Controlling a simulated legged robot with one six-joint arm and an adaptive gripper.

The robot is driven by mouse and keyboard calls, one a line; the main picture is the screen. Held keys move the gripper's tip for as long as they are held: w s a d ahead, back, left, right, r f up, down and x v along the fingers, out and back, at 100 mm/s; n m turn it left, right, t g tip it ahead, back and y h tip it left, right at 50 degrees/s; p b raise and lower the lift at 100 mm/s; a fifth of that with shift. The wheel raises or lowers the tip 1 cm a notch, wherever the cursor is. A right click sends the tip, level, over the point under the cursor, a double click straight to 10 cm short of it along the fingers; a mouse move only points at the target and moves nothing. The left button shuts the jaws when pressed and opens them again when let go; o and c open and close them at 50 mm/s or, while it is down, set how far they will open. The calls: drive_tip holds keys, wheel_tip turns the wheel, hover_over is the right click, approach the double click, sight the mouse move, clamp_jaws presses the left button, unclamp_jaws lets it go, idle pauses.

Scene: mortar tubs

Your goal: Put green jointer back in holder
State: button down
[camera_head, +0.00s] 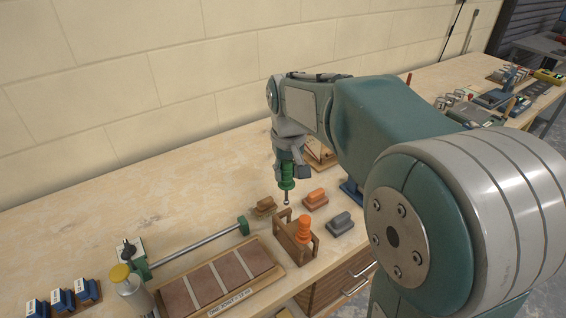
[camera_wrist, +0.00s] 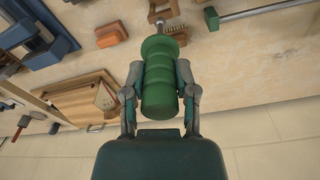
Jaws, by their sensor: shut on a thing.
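My gripper (camera_head: 286,168) is shut on the green jointer (camera_head: 287,177), its fingers on both sides of the ribbed green handle. The jointer hangs upright above the bench with its metal tip pointing down. In the wrist view the green jointer (camera_wrist: 159,78) sits between the fingers of my gripper (camera_wrist: 159,75). The wooden holder (camera_head: 290,245) stands on the bench below and slightly right of the jointer tip. An orange-handled tool (camera_head: 303,230) stands in the holder. The jointer is clear of the holder.
A brown brush (camera_head: 264,206), an orange block (camera_head: 315,199) and a grey block (camera_head: 341,223) lie close around the holder. A tray of brown tiles (camera_head: 225,278), a metal bar (camera_head: 195,245) and a yellow-capped bottle (camera_head: 130,288) are to the left.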

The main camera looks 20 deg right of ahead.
sight(287, 202)
drive_tip(key=shift+s+d+f, duration=0.1)
drive_tip(key=shift+f, duration=1.85)
drive_tip(key=shift+f, duration=0.2)
drive_tip(key=shift+f, duration=1.55)
drive_tip(key=shift+f, duration=0.15)
drive_tip(key=shift+f, duration=1.05)
